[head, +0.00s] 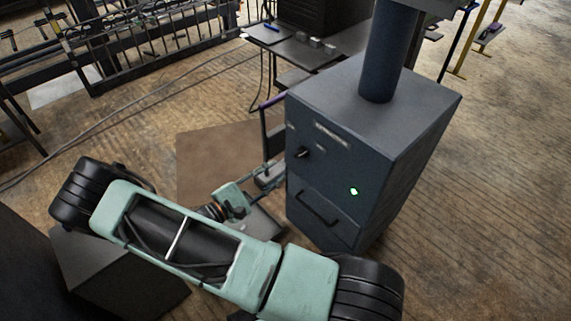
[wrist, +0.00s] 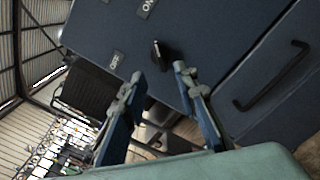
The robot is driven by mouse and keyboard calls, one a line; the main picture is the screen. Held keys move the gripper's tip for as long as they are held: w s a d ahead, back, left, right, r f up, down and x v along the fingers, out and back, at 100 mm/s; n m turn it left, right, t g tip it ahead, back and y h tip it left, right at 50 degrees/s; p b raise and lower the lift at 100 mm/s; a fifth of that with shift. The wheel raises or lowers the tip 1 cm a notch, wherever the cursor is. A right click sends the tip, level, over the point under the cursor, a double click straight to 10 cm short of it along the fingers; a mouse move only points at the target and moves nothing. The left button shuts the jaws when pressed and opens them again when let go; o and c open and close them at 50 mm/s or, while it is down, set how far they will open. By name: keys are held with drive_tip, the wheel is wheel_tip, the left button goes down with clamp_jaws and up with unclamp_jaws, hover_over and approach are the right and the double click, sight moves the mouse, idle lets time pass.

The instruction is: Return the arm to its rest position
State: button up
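My gripper (wrist: 155,74) is open and empty in the wrist view, its two fingers apart in front of a dark blue cabinet face. A small black switch knob (wrist: 160,54) shows just beyond the fingertips; I see no contact with it. OFF and ON labels are beside it. In the head view my teal arm (head: 258,270) stretches across the foreground, bent, with its wrist (head: 232,200) reaching toward the cabinet's left side. The gripper's fingers are small and hard to make out there.
The blue-grey cabinet (head: 405,160) stands close to my arm, with a black knob (head: 302,152), lit green lamp (head: 353,191) and drawer handle (head: 320,210). A round column (head: 390,50) rises from it. A table (head: 300,48) stands behind. Wooden floor is open at right.

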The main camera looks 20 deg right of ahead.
drive_tip(key=shift+v, duration=1.05)
